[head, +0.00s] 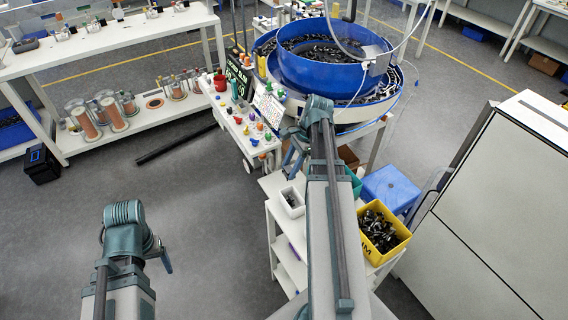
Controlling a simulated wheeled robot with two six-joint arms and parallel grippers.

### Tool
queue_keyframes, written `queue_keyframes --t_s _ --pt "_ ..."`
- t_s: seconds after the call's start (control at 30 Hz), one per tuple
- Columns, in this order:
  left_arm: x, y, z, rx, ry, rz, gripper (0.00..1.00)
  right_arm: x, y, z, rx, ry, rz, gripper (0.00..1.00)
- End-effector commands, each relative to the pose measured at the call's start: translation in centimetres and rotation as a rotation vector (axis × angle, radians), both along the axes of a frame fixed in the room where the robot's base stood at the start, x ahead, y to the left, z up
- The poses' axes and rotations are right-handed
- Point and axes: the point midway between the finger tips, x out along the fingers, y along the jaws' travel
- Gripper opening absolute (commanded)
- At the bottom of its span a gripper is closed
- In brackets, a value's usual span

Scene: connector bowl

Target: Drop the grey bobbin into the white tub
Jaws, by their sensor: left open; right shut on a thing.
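The white tub (291,212) is a small open box on top of the white cart, with some small dark things inside. My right gripper (291,168) is above and behind the tub in the picture, at the end of the arm that reaches over the cart. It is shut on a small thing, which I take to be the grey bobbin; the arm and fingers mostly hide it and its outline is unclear. My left gripper (164,258) is open and empty over the bare floor at the lower left, well away from the cart.
A blue bowl feeder (318,72) stands behind the cart. A white slanted rack (262,108) holds coloured pieces. A large white cabinet (505,210) fills the right.

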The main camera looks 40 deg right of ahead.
Motion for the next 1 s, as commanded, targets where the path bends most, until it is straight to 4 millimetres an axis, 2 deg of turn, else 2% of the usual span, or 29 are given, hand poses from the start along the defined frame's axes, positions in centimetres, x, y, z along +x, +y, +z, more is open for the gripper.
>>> queue_keyframes --t_s 0.27,0.6,0.97,1.0 --pt "0.0 0.0 -1.9 0.000 0.000 0.000 0.76 0.0 0.0 -1.9 0.000 0.000 0.000 0.00" --pt "0.0 0.0 -5.7 0.000 0.000 0.002 0.76 0.0 0.0 -5.6 0.000 0.000 0.000 0.00" --pt "0.0 0.0 -5.9 0.000 0.000 0.001 0.76 0.0 0.0 -5.9 0.000 0.000 0.000 0.00" --pt "0.0 0.0 -5.9 0.000 0.000 0.001 0.76 0.0 0.0 -5.9 0.000 0.000 0.000 0.52"
